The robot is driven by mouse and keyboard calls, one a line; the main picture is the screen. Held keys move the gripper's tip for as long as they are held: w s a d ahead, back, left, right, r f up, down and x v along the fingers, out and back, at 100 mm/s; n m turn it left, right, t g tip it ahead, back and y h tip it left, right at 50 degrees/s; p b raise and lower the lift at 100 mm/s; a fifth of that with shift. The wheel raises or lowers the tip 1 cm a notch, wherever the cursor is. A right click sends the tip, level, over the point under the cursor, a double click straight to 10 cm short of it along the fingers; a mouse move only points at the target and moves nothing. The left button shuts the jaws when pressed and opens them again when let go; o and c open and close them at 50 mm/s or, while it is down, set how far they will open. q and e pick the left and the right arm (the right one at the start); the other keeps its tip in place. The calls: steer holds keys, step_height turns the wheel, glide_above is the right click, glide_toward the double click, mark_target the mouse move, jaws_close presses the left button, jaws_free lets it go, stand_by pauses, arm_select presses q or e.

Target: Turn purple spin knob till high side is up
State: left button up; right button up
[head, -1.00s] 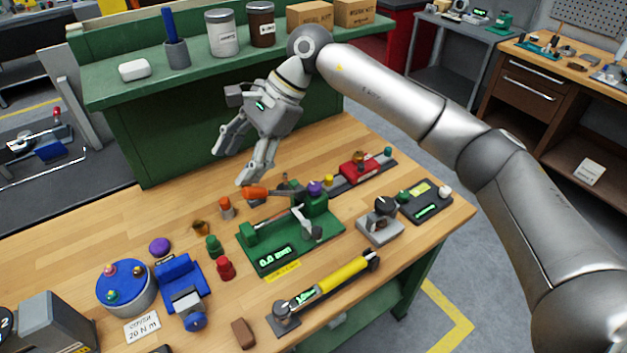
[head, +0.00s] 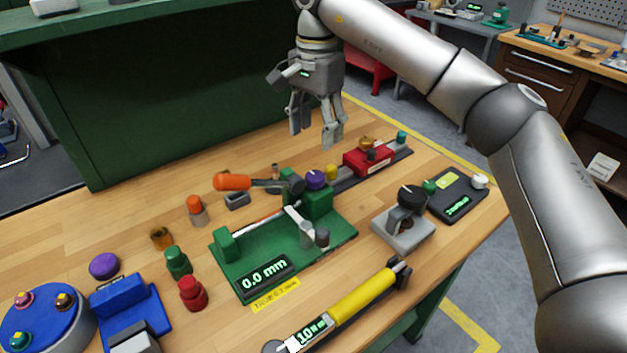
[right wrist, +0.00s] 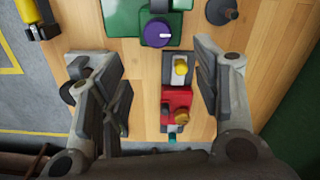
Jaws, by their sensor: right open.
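My left gripper is not in view.
Beside the knob are an orange-handled tool (head: 232,182), a yellow knob (head: 332,171) and a red block (head: 367,160) on a rail. A grey stand with a black knob (head: 412,198) is to the right. Another purple cap (head: 104,265) lies at left. The back table strip is clear.

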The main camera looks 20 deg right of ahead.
mark_target(316, 174)
step_height(316, 174, down, 11)
steer(key=shift+s+r+p, duration=0.15)
steer(key=shift+p, duration=0.6)
steer(key=c, duration=1)
steer(key=shift+c, duration=0.2)
